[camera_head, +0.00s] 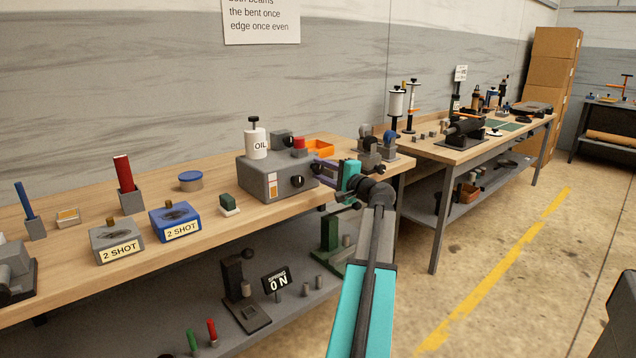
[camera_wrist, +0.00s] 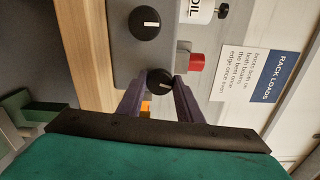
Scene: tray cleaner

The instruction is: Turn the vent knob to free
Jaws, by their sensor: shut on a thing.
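A grey machine box (camera_head: 262,182) stands on the workbench with black knobs on its front. One black knob (camera_wrist: 160,76) is between my two purple fingertips in the wrist view, with a short white mark on its face. My gripper (camera_head: 317,173) is shut on this knob at the right end of the box; the fingers hide it in the head view. A second black knob (camera_wrist: 145,22) with a white mark is free; it also shows in the head view (camera_head: 297,182). I read no label that names the vent knob.
A red button (camera_wrist: 196,62) is close beside the held knob. A white OIL bottle (camera_head: 255,142) stands on the box, and an orange tray (camera_head: 319,148) is behind it. Blue and grey "2 SHOT" blocks (camera_head: 175,221) stand to the left.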

